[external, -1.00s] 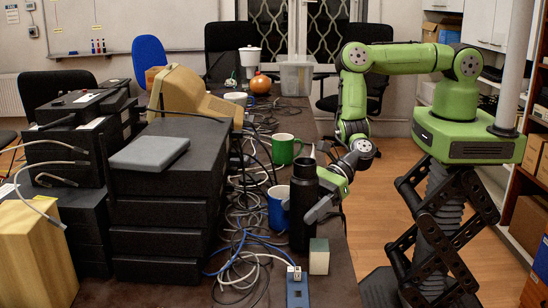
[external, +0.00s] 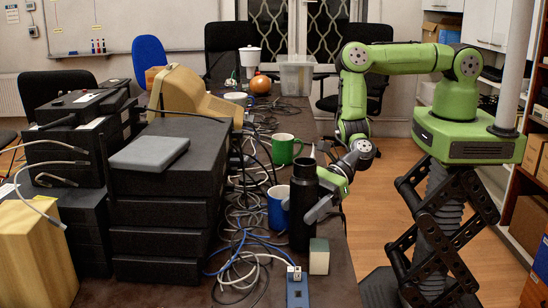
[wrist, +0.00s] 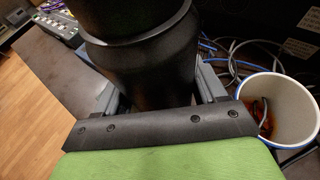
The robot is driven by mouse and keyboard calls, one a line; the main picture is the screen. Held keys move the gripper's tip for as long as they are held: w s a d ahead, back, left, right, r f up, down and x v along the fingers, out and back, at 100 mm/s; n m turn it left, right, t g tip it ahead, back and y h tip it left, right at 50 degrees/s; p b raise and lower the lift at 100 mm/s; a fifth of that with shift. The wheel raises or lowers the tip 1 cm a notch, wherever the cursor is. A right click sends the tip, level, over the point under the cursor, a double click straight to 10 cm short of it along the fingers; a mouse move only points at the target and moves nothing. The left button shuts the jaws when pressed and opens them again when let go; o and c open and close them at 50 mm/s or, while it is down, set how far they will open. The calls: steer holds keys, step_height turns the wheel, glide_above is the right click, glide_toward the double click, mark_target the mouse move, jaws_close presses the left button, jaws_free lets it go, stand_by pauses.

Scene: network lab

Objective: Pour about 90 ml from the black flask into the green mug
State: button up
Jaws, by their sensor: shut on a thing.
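The black flask (external: 303,205) stands upright near the front right edge of the table. My gripper (external: 312,214) is shut around its body. In the wrist view the flask (wrist: 145,60) fills the top middle, between the grey fingers of my gripper (wrist: 160,95). I cannot see inside the flask. The green mug (external: 284,149) stands upright behind the flask, apart from it. It is not visible in the wrist view.
A blue mug (external: 278,208) stands close beside the flask on the left; in the wrist view its reddish-brown contents show (wrist: 277,110). A small pale block (external: 319,257) and a blue power strip (external: 297,288) lie in front. Tangled cables (external: 240,235) and stacked black boxes (external: 165,215) crowd the left.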

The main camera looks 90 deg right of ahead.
mark_target(296, 165)
steer(key=shift+r, duration=0.1)
step_height(296, 165, up, 11)
steer(key=shift+f, duration=0.1)
steer(key=shift+w+d, duration=0.2)
steer(key=shift+d, duration=0.05)
steer(key=w+d+m+t+h, duration=0.15)
steer(key=w+d, duration=0.25)
steer(key=d, duration=0.6)
steer(key=w+d+m+t+h, duration=0.1)
steer(key=w+d+m+h, duration=0.25)
steer(key=d, duration=0.65)
steer(key=w+d+m+h+p, duration=0.1)
steer(key=d+m+h, duration=0.35)
steer(key=d, duration=1.55)
step_height(296, 165, down, 11)
steer(key=d, duration=0.1)
steer(key=shift+t, duration=0.35)
steer(key=shift+d+b, duration=0.1)
steer(key=shift+b, duration=0.25)
